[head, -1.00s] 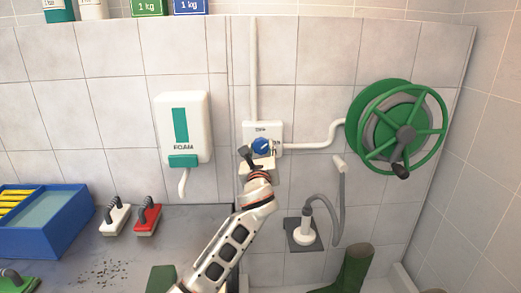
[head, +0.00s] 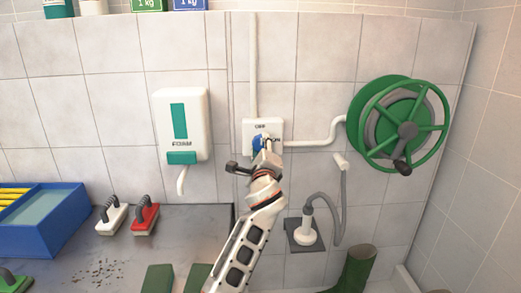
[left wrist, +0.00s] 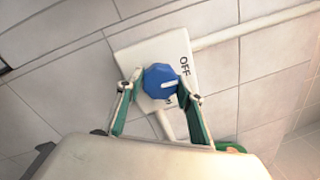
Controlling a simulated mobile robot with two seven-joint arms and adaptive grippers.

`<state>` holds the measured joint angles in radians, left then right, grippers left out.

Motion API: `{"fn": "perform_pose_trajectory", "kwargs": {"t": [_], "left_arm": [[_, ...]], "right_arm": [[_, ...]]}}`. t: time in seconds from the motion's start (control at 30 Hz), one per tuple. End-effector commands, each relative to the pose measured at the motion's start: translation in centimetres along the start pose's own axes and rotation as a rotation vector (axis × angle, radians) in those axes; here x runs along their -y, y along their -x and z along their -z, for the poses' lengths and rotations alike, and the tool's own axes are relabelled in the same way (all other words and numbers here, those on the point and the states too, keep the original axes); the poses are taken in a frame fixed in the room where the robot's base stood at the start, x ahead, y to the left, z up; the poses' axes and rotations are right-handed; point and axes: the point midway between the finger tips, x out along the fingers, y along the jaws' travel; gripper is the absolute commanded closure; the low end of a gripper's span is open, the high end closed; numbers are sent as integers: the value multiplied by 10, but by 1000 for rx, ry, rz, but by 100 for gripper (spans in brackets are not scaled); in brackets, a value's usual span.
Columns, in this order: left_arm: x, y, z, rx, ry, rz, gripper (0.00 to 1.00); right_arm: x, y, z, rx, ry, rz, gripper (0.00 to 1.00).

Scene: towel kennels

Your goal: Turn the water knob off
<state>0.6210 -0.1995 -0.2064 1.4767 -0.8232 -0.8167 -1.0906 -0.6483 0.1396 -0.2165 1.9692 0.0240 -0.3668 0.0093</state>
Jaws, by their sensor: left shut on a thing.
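The blue water knob (head: 257,143) sits on a white wall plate marked OFF (head: 250,128) above it. My left gripper (head: 266,147) reaches up to the knob from below and partly covers it in the head view. In the left wrist view the faceted knob (left wrist: 158,80) lies between the two fingers of the gripper (left wrist: 162,88), which is shut on it. A white mark on the knob points right in that view, roughly toward the OFF lettering (left wrist: 184,66). My right gripper is not in view.
A green hose reel (head: 408,130) hangs to the right, joined by a white pipe. A foam dispenser (head: 181,125) is on the wall to the left. A shower head (head: 307,228) stands in its holder below right. Brushes and a blue tub (head: 45,235) rest on the counter.

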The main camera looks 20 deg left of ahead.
Motion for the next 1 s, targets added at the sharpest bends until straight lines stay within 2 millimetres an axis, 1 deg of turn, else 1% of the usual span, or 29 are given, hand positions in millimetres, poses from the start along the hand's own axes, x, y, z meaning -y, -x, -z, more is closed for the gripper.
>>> {"fn": "perform_pose_trajectory", "kwargs": {"t": [0.03, 0.3, 0.7, 0.73, 0.8, 1.0], "left_arm": [[-1, 1, 3, -2, 19, -2, 85], [-1, 0, 2, 4, 72, -5, 85], [0, 0, 1, 5, 79, -4, 85], [0, 0, 1, 5, 79, -4, 61], [0, 0, 1, 5, 79, -4, 47], [0, 0, 1, 6, 77, -4, 47]], "right_arm": [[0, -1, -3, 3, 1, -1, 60], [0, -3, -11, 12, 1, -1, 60], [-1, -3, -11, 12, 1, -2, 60], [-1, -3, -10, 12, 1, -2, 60], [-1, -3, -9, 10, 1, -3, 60], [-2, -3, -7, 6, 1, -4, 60]]}}
